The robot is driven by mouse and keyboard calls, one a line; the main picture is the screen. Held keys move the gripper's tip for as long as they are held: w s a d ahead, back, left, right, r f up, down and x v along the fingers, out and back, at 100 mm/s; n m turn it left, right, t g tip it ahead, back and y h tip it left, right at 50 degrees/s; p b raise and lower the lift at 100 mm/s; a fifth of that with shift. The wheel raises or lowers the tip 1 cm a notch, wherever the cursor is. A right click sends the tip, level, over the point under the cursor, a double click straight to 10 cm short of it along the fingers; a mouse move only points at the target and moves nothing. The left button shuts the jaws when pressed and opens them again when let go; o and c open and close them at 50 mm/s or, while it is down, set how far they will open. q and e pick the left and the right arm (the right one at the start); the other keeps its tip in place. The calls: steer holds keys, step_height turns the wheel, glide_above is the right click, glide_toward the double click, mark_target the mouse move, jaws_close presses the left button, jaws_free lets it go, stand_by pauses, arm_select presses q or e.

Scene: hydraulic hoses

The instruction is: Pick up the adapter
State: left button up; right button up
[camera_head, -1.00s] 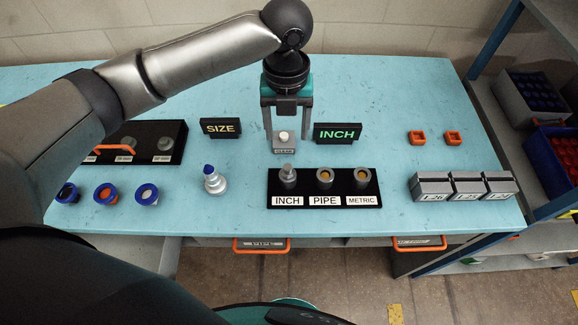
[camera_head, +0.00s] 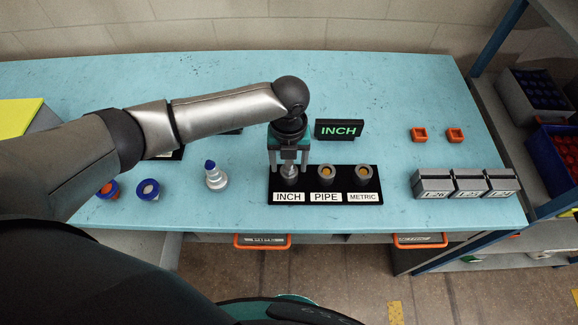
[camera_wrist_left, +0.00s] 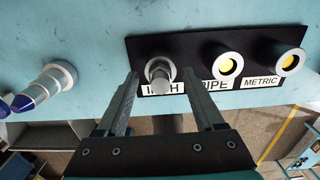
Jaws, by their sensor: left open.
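The grey metal adapter (camera_head: 290,171) stands upright in the holder marked INCH, on the black three-place block (camera_head: 327,198). In the left wrist view the adapter (camera_wrist_left: 160,74) shows a round nut-like head in its socket. My left gripper (camera_head: 289,164) points down over the INCH place and is open. In the left wrist view its two fingers (camera_wrist_left: 163,88) lie left and right of the adapter in the picture, with gaps on both sides. I cannot tell the exact height left. My right gripper is out of view.
The PIPE and METRIC holders stand just right, with orange-yellow centres. A blue-tipped fitting (camera_head: 216,177) stands left of the block and also shows in the left wrist view (camera_wrist_left: 46,87). The INCH sign (camera_head: 339,130) stands behind. Grey boxes (camera_head: 466,184) stand right.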

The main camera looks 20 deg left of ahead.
arm_select(q)
jaws_close()
stand_by(0.6)
